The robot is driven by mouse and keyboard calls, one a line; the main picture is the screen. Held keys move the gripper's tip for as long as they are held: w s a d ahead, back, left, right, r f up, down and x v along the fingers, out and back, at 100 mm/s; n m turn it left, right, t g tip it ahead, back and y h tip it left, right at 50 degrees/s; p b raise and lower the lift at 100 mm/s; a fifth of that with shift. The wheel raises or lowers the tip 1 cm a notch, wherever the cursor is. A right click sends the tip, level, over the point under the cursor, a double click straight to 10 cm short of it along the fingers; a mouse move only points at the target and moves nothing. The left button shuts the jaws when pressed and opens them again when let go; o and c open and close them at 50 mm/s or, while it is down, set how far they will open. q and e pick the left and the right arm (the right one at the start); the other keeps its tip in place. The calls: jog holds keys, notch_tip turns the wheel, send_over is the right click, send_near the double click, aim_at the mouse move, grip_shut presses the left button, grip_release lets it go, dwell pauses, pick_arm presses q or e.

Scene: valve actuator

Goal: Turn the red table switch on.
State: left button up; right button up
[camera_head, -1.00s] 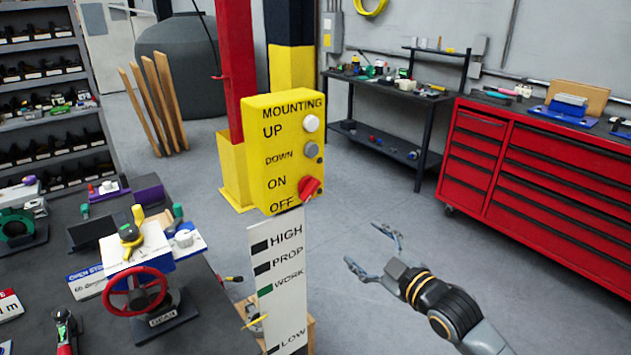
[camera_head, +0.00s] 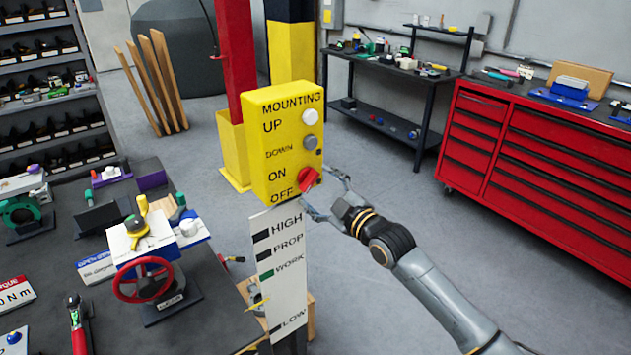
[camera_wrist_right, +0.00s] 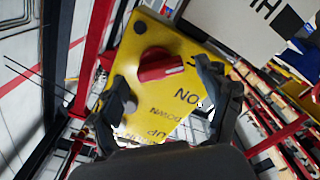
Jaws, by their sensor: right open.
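The yellow control box (camera_head: 268,150) stands on a post and is marked MOUNTING, UP, DOWN, ON and OFF. Its red switch (camera_head: 308,178) is a rotary knob at the lower right of the front face, beside the ON and OFF labels. My right gripper (camera_head: 323,192) is open and empty, close to the knob on its right side. In the right wrist view the red switch (camera_wrist_right: 160,64) shows ahead between the open fingers (camera_wrist_right: 165,100), with no clear contact. My left gripper is not in view.
A white level sign (camera_head: 283,265) hangs below the box. A bench with a red handwheel (camera_head: 146,280) stands at left. A red tool cabinet (camera_head: 540,150) is at right. The floor between box and cabinet is clear.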

jog(key=shift+w+a, duration=0.4)
jog(key=shift+w, duration=0.15)
jog(key=shift+c, duration=0.5)
jog(key=c, duration=1.1)
jog(key=shift+o, duration=0.2)
